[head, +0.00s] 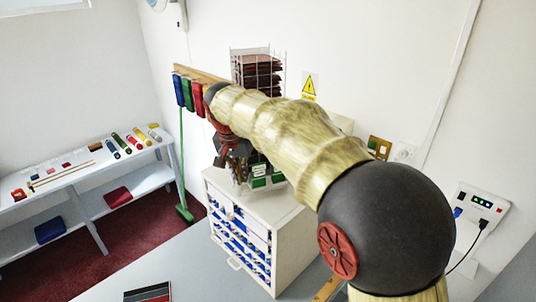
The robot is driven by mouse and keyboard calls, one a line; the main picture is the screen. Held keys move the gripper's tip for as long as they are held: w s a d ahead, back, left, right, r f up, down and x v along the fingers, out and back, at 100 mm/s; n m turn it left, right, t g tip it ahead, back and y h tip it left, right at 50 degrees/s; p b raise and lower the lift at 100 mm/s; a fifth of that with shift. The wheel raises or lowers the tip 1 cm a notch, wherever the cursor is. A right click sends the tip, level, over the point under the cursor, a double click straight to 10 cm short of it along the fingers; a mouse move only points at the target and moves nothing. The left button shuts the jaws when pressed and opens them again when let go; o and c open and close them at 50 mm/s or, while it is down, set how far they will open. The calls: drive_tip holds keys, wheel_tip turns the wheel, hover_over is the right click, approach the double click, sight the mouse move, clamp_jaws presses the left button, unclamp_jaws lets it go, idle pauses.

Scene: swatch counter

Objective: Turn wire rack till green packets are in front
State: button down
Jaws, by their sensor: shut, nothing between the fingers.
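The wire rack (284,62) stands on a white drawer cabinet, its middle hidden behind my arm. Dark brown-red packets (258,78) fill its upper part. Green packets with white labels (259,182) show low on the rack, below my arm, on a side facing the camera. My gripper (239,168) is small and dark in this view, at the rack's lower left, close to the green packets. It is shut with nothing held. I cannot tell whether it touches the rack.
The white cabinet (290,235) has many blue-filled drawers. A grey counter (200,270) with a dark swatch book (148,293) lies in front. Red, green and blue pieces (187,92) hang on a wall rail. A shelf table (75,175) with rolls stands left; a socket box (482,205) is right.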

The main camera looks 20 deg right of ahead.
drive_tip(key=shift+w+a, duration=0.25)
drive_tip(key=shift+a, duration=0.1)
drive_tip(key=shift+w+a+p, duration=0.5)
drive_tip(key=shift+w+a, duration=0.25)
drive_tip(key=shift+a, duration=0.05)
drive_tip(key=shift+w+a+p, duration=0.55)
drive_tip(key=shift+w+a, duration=0.15)
drive_tip(key=shift+w, duration=0.2)
drive_tip(key=shift+w+a+p, duration=0.25)
drive_tip(key=shift+w+p, duration=0.1)
drive_tip(key=shift+w, duration=0.15)
drive_tip(key=shift+w+a+p, duration=0.25)
drive_tip(key=shift+w+p, duration=0.05)
drive_tip(key=shift+w, duration=0.15)
